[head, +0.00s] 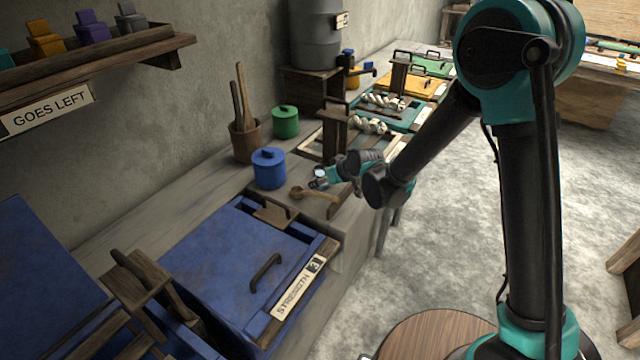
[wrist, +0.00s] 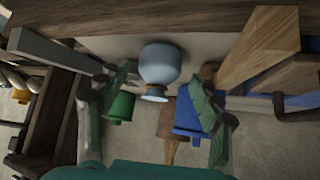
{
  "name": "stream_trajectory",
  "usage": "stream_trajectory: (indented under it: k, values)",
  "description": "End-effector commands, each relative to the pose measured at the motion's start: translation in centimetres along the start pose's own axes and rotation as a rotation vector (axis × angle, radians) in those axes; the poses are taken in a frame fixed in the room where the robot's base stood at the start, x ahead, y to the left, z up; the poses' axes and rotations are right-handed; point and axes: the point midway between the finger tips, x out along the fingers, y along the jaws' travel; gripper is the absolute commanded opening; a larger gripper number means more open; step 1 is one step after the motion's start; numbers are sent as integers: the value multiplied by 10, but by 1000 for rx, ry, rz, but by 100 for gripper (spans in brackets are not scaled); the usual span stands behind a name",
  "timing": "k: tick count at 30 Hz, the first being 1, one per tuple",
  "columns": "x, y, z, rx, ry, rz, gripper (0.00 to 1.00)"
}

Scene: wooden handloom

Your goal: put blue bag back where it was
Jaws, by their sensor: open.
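No blue bag can be made out for certain. My gripper (head: 318,179) is low over the stone bench, in front of the blue lidded jar (head: 269,168). In the wrist view its fingers (wrist: 160,104) are apart. A pale blue-grey rounded thing with a narrow neck (wrist: 160,66) shows between them there; I cannot tell whether it is the bag. Nothing is visibly clamped. The blue jar (wrist: 188,114) and the green jar (wrist: 121,107) lie beyond the fingers. A wooden scoop (head: 318,194) lies beside the gripper.
The wall shelf (head: 100,68) holds small orange (head: 45,42), purple (head: 91,28) and grey (head: 130,18) blocky items. A blue chest (head: 235,262) labelled "STRENGTH 3" stands at the front. Trays with white skeins (head: 370,125) line the bench behind. A wooden pot (head: 246,140) holds sticks.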

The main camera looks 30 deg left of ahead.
Motion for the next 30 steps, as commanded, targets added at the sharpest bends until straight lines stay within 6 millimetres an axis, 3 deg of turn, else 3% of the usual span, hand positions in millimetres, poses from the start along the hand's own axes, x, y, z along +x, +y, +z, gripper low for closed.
stream_trajectory:
  k: [6,16,30]
  values:
    - [26,1,-1,-1,0,0,66]
    - [31,1,0,0,0,0,66]
    - [31,1,0,0,0,0,8]
